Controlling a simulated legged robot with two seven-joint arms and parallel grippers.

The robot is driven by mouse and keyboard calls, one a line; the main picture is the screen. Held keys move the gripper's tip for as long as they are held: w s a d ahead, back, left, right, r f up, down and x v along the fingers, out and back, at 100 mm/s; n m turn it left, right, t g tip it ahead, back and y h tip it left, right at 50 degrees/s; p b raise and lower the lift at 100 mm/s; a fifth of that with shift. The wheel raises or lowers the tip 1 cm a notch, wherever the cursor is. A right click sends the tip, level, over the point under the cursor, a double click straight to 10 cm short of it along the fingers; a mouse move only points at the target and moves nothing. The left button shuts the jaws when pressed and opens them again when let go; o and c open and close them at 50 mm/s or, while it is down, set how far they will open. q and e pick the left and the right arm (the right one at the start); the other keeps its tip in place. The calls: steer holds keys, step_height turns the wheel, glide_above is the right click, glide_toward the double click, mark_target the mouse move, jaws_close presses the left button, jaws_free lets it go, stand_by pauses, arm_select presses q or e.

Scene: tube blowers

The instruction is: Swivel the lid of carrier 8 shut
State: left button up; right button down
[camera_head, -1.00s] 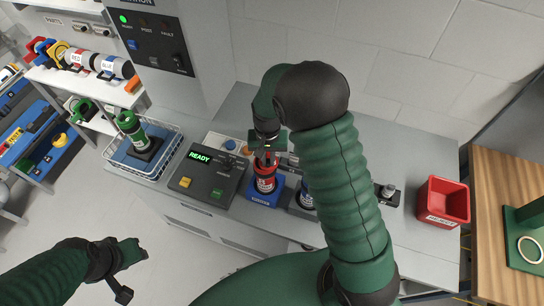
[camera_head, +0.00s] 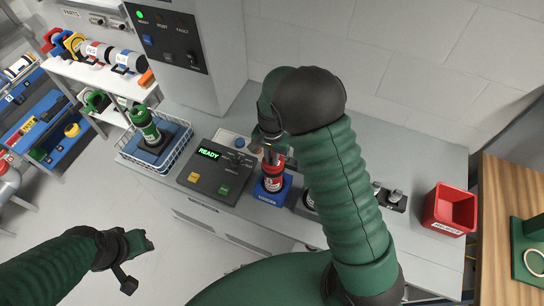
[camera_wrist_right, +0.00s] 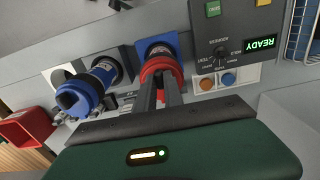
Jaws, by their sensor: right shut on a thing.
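A red carrier (camera_head: 272,178) stands upright in a blue holder on the bench; no number on it is readable. My right gripper (camera_head: 271,150) points down at its top and is shut on its red end. In the right wrist view the two fingers (camera_wrist_right: 160,92) reach the red ring-shaped top (camera_wrist_right: 160,70) of that carrier, with its blue holder (camera_wrist_right: 157,43) behind. The fingers hide part of the top, so I cannot tell how the lid sits. My left gripper (camera_head: 138,243) hangs over the floor, away from the bench; its jaws are too small to judge.
A blue carrier (camera_wrist_right: 95,85) stands beside the red one, mostly behind my right arm in the head view. A control box (camera_head: 215,171) reads READY. A wire basket (camera_head: 180,155) holds a green carrier (camera_head: 146,125). A red bin (camera_head: 450,208) stands at right.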

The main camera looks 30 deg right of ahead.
steer(key=c, duration=1.4)
jaws_free()
steer(key=shift+c, duration=0.2)
steer(key=shift+r, duration=0.35)
step_height(320, 180, up, 16)
steer(key=b, duration=0.3)
steer(key=shift+b, duration=0.35)
steer(key=n+t+b, duration=0.1)
steer(key=n+b, duration=0.3)
steer(key=b, duration=0.4)
glide_toward(271, 159)
steer(key=s+a+f, duration=0.1)
steer(key=s+f, duration=0.4)
steer(key=f, duration=0.1)
steer(key=s+a+f+n+t+b, duration=0.1)
steer(key=s+a+f+n+b, duration=0.1)
steer(key=s+f+n+b, duration=0.2)
steer(key=s+f+n, duration=0.2)
steer(key=s+f, duration=0.2)
steer(key=f, duration=0.2)
steer(key=shift+t, duration=0.3)
